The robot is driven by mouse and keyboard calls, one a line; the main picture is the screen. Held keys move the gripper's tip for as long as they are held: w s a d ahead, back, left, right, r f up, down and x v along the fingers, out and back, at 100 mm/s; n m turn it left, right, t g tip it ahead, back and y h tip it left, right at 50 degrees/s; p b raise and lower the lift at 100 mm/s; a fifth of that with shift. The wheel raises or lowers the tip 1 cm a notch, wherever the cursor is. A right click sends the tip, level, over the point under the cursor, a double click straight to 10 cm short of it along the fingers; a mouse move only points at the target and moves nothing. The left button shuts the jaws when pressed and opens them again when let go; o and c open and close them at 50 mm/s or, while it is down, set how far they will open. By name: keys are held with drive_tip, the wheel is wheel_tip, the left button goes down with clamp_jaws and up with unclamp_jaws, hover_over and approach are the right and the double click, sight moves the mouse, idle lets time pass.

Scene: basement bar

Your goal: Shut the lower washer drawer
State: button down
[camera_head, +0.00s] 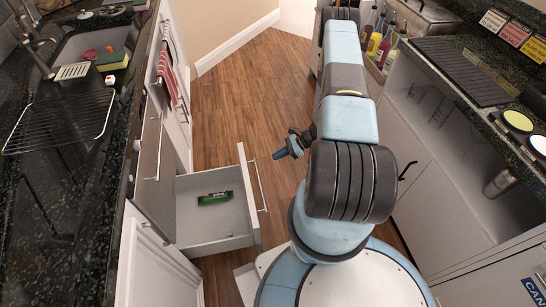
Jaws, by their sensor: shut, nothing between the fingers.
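The lower washer drawer (205,223) is pulled out from the left cabinets over the wood floor. It is a white box whose front faces right and carries a long bar handle (258,186). A small green item (215,198) lies inside it. My gripper (279,154) is shut and empty. It appears just right of the drawer front's far end, near the handle; a gap shows between them in the picture. I cannot tell its height relative to the handle.
The left counter has a sink (92,45), a wire rack (62,122) and a sponge (112,61). A red striped towel (167,72) hangs below. Open shelving with bottles (382,45) stands at right. The floor (240,95) beyond the drawer is clear.

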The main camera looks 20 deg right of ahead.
drive_tip(key=x, duration=0.3)
drive_tip(key=r+x, duration=0.1)
drive_tip(key=x, duration=0.6)
drive_tip(key=shift+w+a, duration=0.15)
drive_tip(key=shift+a, duration=0.45)
drive_tip(key=shift+w+a, duration=0.1)
drive_tip(key=shift+a, duration=0.5)
